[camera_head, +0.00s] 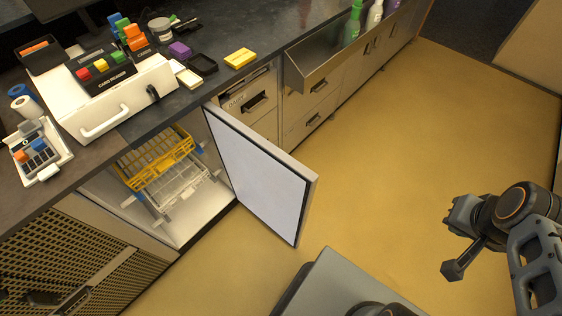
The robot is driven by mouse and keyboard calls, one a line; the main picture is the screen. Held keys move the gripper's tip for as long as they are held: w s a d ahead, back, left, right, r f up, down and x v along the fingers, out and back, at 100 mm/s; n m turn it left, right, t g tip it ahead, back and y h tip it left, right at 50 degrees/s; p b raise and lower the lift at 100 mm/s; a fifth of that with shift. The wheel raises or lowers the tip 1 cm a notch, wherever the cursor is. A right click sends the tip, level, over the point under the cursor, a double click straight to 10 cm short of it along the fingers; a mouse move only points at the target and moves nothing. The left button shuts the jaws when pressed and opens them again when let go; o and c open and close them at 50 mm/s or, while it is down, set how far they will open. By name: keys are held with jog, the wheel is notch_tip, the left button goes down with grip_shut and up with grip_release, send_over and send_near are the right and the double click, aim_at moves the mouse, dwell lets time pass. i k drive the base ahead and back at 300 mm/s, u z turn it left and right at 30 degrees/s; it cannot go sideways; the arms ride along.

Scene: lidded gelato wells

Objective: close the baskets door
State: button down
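The baskets door (262,178) stands wide open, swung out from the counter over the floor. Its pale inner panel faces the open cabinet. Inside the cabinet (190,222) are a yellow wire basket (158,158) and a clear or white wire basket (180,188) just below and in front of it. My gripper (452,240) is at the right of the view, above the bare floor, well apart from the door. Its two fingers are spread with nothing between them. The door's outer face and any handle on it are hidden.
A white card reader case (115,100), small blocks and trays crowd the counter. A woven-front panel (75,255) is left of the cabinet. The yellow floor (390,170) between door and gripper is clear.

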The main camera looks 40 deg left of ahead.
aim_at(279, 191)
jog(key=i, duration=1.9)
jog(key=u, duration=3.85)
jog(key=k, duration=0.5)
jog(key=u, duration=0.2)
jog(key=i, duration=0.5)
jog(key=u, duration=0.35)
